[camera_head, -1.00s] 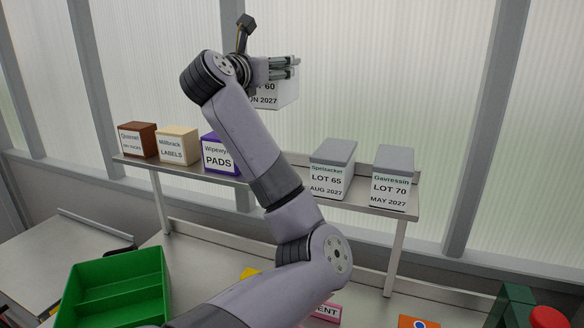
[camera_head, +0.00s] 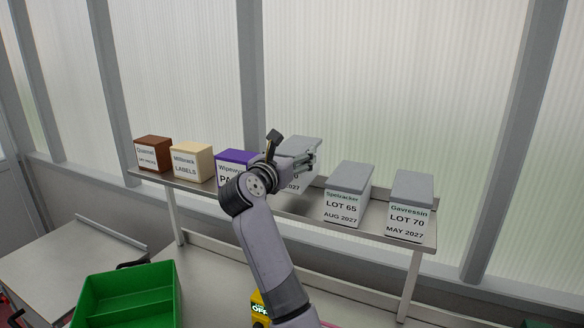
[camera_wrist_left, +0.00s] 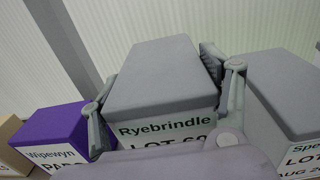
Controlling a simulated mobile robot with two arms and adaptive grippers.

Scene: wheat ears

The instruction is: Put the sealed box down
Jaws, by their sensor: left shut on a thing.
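The grey-lidded Ryebrindle LOT 60 box (camera_head: 300,145) is in my left gripper (camera_head: 303,162), at the gap in the shelf row. In the left wrist view, one finger lies on each side of the box (camera_wrist_left: 165,72), and its label faces me. The box looks upright, between the purple Wipewyn PADS box (camera_head: 236,156) and the grey Spelzacker LOT 65 box (camera_head: 349,180). My wrist hides its lower part, so I cannot tell whether it touches the metal shelf (camera_head: 309,213). My right gripper is not in view.
Left on the shelf stand a brown box (camera_head: 153,140) and the cream Millbrack LABELS box (camera_head: 191,148). The grey Gavressin LOT 70 box (camera_head: 411,190) stands at the right. A green divided tray (camera_head: 103,291) is below left. A translucent ribbed wall rises behind.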

